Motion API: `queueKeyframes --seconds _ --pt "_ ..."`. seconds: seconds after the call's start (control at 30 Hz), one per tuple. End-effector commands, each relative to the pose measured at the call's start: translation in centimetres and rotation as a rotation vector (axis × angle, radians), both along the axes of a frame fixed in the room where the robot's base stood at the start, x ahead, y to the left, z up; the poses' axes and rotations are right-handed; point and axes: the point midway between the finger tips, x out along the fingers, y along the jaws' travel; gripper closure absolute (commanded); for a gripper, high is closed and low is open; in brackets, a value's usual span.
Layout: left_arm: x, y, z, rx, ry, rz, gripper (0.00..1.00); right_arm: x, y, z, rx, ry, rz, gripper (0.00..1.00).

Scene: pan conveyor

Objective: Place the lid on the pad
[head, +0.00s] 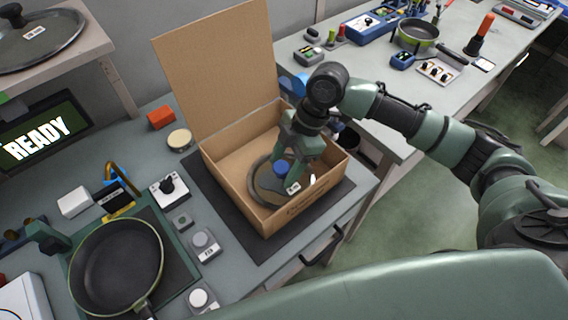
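A round dark-rimmed lid (258,187) with a blue knob (281,169) and a small white label lies inside the open cardboard box (281,219). My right gripper (290,174) reaches down into the box, its fingers at the blue knob. The fingers partly hide the lid, and I cannot tell if they are closed on the knob. Another lid (40,42), glass with a black handle, lies on the shelf at the top left. A dark pad (243,243) lies under the box, and a green pad (187,269) under the frying pan.
The frying pan (117,267) stands at the lower left, beside button boxes (205,243) and a joystick box (169,188). A screen (40,138) reads READY. The box flap (215,65) stands upright behind the box. A second bench (392,82) holds tools and a pan.

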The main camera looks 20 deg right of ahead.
Motion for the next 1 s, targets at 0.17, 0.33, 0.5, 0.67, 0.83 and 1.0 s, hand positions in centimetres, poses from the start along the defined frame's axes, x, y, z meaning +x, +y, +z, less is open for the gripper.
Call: queueKeyframes --seconds 0.17,0.33,0.5,0.67,0.83,1.0 --pt "-0.1 0.1 0.0 0.001 0.001 -0.001 0.64 0.0 0.0 0.1 0.000 -0.001 0.000 0.43" --pt "-0.1 0.2 -0.1 0.002 0.002 -0.001 0.64 0.1 -0.4 1.1 -0.001 -0.003 -0.001 0.43" --pt "-0.1 0.3 -0.3 0.004 0.002 -0.001 0.64 0.3 -1.6 4.2 0.000 -0.006 -0.002 0.43" --pt "-0.1 0.3 -0.5 0.004 0.002 -0.001 0.64 0.4 -2.9 7.4 0.000 -0.005 -0.001 0.43" --pt "-0.1 0.3 -0.6 0.004 0.002 0.000 0.64 0.5 -4.0 10.0 0.000 -0.003 -0.001 0.43" --pt "-0.1 0.3 -0.6 0.004 0.002 0.000 0.64 0.4 -4.5 11.2 0.000 -0.001 0.000 0.43"
